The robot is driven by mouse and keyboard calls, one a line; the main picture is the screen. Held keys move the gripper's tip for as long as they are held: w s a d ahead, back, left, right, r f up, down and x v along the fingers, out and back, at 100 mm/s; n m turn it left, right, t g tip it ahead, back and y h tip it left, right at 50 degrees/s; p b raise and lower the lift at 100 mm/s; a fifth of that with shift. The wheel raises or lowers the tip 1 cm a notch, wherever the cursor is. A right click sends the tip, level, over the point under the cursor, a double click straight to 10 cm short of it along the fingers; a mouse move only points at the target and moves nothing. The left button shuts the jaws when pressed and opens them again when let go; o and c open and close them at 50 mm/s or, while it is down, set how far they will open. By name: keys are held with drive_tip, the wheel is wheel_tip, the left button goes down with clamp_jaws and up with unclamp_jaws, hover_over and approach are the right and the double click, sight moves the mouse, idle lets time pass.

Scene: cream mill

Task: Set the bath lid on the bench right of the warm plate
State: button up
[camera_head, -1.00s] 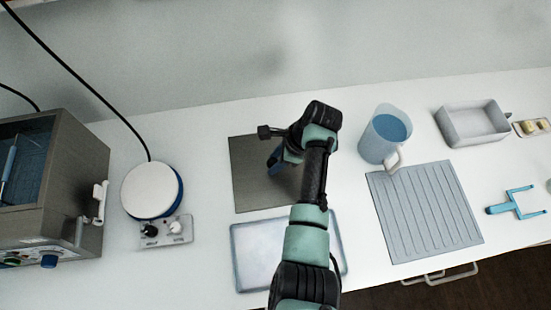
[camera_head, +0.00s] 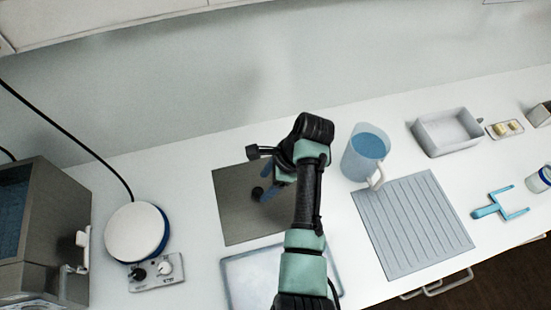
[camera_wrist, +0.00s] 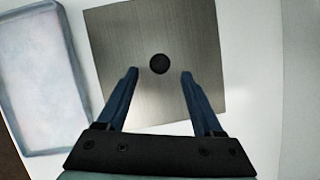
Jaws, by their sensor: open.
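The bath lid is a flat grey square plate (camera_head: 236,221) with a round black knob (camera_head: 257,193). It lies on the bench, to the right of the warm plate with a gap between. The warm plate (camera_head: 134,231) is a white disc on a blue base with a small control box. My gripper (camera_head: 266,181) is open and empty above the lid. In the wrist view my gripper (camera_wrist: 160,74) has its blue fingers apart, with the knob (camera_wrist: 160,64) between and slightly beyond the tips. The lid (camera_wrist: 206,45) shows clear of them. My arm hides part of the lid's right side.
A pale tray (camera_head: 240,285) lies in front of the lid. A blue-filled jug (camera_head: 365,155) and ribbed mat (camera_head: 412,225) are to the right. A steel bath (camera_head: 45,225) stands at far left. Bare bench (camera_head: 190,210) lies between warm plate and lid.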

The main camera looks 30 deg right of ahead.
drive_tip(key=v, duration=0.7)
drive_tip(key=w+d+r+n+t+h, duration=0.1)
drive_tip(key=w+r+n+t+h, duration=0.25)
drive_tip(key=w+r, duration=0.45)
drive_tip(key=w+a+r+n+t+h, duration=0.1)
drive_tip(key=w+a+r+n+t, duration=0.15)
drive_tip(key=r, duration=0.55)
drive_tip(key=w+a+r+n+t+h, duration=0.15)
drive_tip(key=r+n+t, duration=0.25)
drive_tip(key=r, duration=0.5)
drive_tip(key=w+a+r+n+t, duration=0.1)
drive_tip(key=w+r+n+t, duration=0.15)
drive_tip(key=r, duration=0.55)
drive_tip(key=s+a+r+n+t, duration=0.3)
drive_tip(key=s+r, duration=0.3)
drive_tip(key=r, duration=0.3)
drive_tip(key=s+a+r+n+t+y, duration=0.1)
drive_tip(key=s+a+r+n+t, duration=0.3)
drive_tip(key=r, duration=0.5)
drive_tip(key=s+a+r+n+t+y, duration=0.1)
drive_tip(key=s+a+r+n+t, duration=0.2)
drive_tip(key=s+a+r+t, duration=0.2)
drive_tip(key=s+r+t, duration=0.1)
drive_tip(key=s+r, duration=0.2)
drive_tip(key=r, duration=0.2)
drive_tip(key=shift+n, duration=0.35)
drive_tip(key=shift+a, duration=0.1)
